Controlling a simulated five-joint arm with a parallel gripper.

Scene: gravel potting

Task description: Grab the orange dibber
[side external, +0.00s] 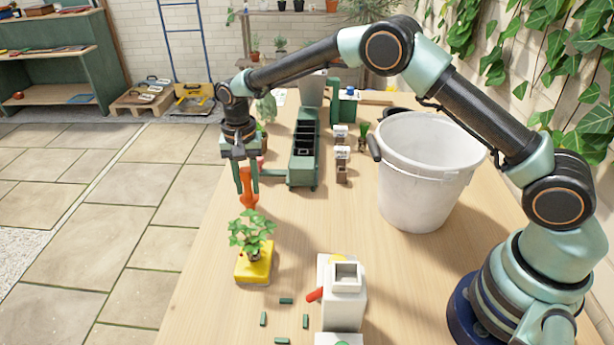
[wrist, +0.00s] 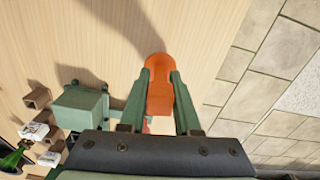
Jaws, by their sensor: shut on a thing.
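The orange dibber (side external: 248,196) is between the fingers of my gripper (side external: 247,184), near the left edge of the wooden table. In the wrist view the dibber (wrist: 160,92) lies between the two green fingers of my gripper (wrist: 160,76), its rounded orange end towards the top. My gripper is shut on the dibber. I cannot tell whether its lower end touches the table.
A leafy plant in a yellow pot (side external: 253,266) stands close in front of the dibber. A green tray with dark compartments (side external: 303,150) is behind to the right. A large white bucket (side external: 425,180) stands further right. Small green pieces (side external: 286,300) lie near a white device (side external: 344,300).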

